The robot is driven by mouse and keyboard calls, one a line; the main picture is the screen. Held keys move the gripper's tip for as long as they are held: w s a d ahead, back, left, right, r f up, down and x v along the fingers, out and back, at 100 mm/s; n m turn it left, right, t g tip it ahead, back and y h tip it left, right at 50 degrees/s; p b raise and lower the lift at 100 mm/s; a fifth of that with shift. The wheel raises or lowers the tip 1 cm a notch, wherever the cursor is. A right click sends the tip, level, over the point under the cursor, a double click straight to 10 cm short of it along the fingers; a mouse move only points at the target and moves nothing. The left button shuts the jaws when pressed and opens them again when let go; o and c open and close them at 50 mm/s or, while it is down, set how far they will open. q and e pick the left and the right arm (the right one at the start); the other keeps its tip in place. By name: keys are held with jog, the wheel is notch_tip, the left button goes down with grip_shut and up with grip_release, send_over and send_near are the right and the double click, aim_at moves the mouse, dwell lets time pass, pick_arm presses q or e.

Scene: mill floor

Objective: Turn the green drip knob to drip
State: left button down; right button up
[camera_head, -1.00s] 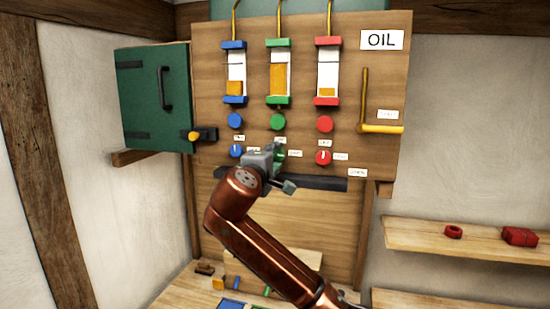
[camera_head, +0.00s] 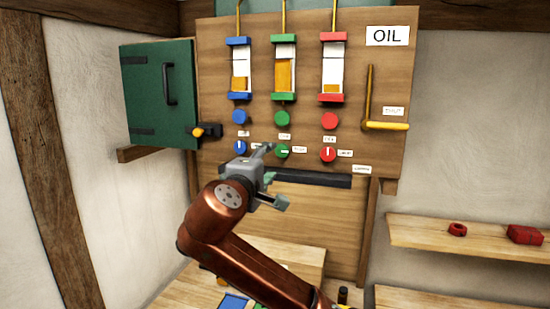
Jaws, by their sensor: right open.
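The green drip knob (camera_head: 282,151) is the lower green knob on the wooden oil panel (camera_head: 222,60). Its white mark looks roughly level, towards the small label (camera_head: 300,150) on its right. My right gripper (camera_head: 274,176) is open and empty, just left of and below the knob. One finger reaches up close to the knob's left edge; I cannot tell whether it touches. The other finger is lower, in front of the dark ledge. The lower blue knob (camera_head: 240,147) and lower red knob (camera_head: 328,154) show upright marks. My left gripper is not in view.
Round blue, green (camera_head: 281,118) and red buttons sit above the knobs, under the sight glasses. A yellow lever (camera_head: 385,125) is at the right. A dark ledge (camera_head: 315,178) runs below. A green cabinet (camera_head: 160,95) is at the left and a shelf (camera_head: 475,245) at the right.

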jog(key=shift+v, duration=1.4)
jog(key=shift+f, duration=0.1)
